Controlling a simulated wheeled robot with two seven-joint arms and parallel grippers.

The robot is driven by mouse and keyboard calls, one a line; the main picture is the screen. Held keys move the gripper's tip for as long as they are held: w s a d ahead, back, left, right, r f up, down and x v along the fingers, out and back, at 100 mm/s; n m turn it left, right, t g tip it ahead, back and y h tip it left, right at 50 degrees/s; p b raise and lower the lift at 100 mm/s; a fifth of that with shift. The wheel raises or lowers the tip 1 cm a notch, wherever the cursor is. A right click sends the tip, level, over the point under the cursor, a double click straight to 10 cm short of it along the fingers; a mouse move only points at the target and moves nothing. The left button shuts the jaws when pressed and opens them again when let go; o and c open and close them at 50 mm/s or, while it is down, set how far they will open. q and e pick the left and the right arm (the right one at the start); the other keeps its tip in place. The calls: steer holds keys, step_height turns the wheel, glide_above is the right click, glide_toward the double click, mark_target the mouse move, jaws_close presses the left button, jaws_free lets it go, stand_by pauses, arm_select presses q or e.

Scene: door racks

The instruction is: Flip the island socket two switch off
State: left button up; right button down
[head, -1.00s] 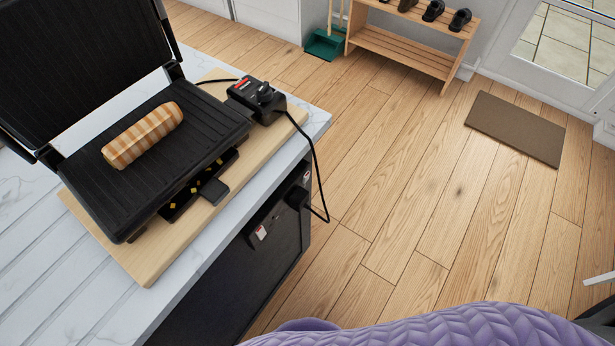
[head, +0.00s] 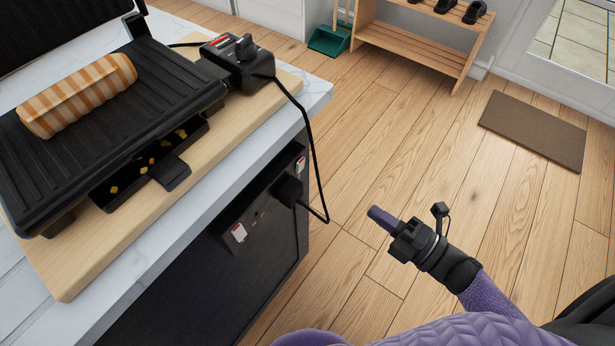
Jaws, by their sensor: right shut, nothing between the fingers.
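The island socket panel is set in the dark side of the island (head: 215,285), below the worktop. It has two small white switches with red marks. One switch (head: 239,233) is at the left end. The other switch (head: 300,163) is at the right end, close to a black plug (head: 289,190) with a cord. I cannot tell which way either switch is tipped. My right gripper (head: 380,218) is shut and empty, over the floor to the right of the panel and apart from it. My left gripper is not in view.
An open contact grill (head: 110,125) with a toasted wrap (head: 78,95) stands on a wooden board (head: 75,270) on the marble worktop. A control box (head: 238,62) sits at its corner, with the cord hanging past the edge. The floor beside the island is clear.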

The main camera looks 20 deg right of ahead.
steer(key=shift+a+r+n+y, duration=0.15)
steer(key=shift+r+n+y, duration=0.25)
steer(key=shift+r+n, duration=0.1)
steer(key=b, duration=0.1)
glide_toward(303, 164)
steer(key=x, duration=0.6)
steer(key=shift+w+a+r, duration=0.15)
steer(key=shift+a+r, duration=0.05)
steer(key=shift+r, duration=0.05)
steer(key=shift+w+a, duration=0.3)
steer(key=shift+w, duration=0.05)
